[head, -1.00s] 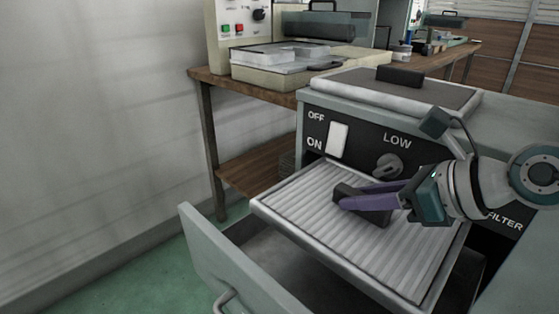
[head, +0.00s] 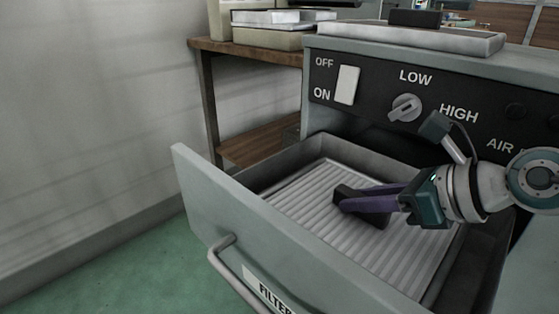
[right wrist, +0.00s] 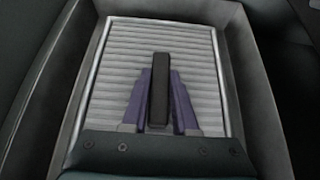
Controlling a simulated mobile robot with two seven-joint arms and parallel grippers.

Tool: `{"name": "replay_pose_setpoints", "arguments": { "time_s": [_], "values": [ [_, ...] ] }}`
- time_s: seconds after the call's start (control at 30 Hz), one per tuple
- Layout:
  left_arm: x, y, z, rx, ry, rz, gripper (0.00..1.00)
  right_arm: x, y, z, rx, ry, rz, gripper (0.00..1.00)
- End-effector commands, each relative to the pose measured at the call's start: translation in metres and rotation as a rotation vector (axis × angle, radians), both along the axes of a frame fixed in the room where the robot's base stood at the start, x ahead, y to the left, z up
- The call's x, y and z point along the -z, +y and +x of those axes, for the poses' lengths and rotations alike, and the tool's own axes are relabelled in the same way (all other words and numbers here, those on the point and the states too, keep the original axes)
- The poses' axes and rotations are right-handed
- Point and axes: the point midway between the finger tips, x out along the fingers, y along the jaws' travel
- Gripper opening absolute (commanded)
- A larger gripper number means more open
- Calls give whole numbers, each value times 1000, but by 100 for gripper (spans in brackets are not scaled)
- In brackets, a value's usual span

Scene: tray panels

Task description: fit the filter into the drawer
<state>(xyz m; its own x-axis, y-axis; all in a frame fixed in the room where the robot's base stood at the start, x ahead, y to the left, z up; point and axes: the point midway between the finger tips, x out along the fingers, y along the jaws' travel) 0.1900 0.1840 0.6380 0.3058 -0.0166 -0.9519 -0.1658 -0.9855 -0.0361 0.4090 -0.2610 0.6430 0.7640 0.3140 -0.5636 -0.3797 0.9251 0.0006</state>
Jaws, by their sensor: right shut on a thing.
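The filter (head: 330,197) is a pale pleated panel with a thin metal frame and a dark block handle (head: 347,192) in its middle. My right gripper (head: 345,201) is shut on the handle with its purple fingers. The filter lies within the walls of the open drawer (head: 222,212), below the rim. In the right wrist view the filter (right wrist: 125,50) sits between the drawer's side walls, with a gap on the right. Whether it rests flat on the drawer floor cannot be told. My left gripper is not in view.
The drawer belongs to a grey machine with a black panel (head: 440,105), a white switch (head: 347,85) and a knob (head: 405,108). The drawer front has a bar handle (head: 232,262). A wooden table (head: 250,50) stands behind. Green floor (head: 130,262) is clear at left.

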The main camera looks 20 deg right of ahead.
Motion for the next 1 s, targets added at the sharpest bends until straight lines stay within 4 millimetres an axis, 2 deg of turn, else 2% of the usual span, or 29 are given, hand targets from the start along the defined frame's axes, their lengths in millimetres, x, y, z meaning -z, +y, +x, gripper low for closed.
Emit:
{"name": "replay_pose_setpoints", "arguments": {
  "time_s": [0.07,0.37,0.4,0.67,0.7,1.0],
  "values": [
    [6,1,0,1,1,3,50,5,-1,1,0,-3,0,0],
    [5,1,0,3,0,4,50,4,-1,1,1,-3,1,0],
    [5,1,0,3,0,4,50,4,-1,1,1,-3,1,30],
    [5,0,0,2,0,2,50,5,-1,1,0,-2,1,60],
    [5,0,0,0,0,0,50,5,-1,1,0,-1,0,62],
    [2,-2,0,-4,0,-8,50,3,-3,-3,0,2,-1,62]
  ]
}}
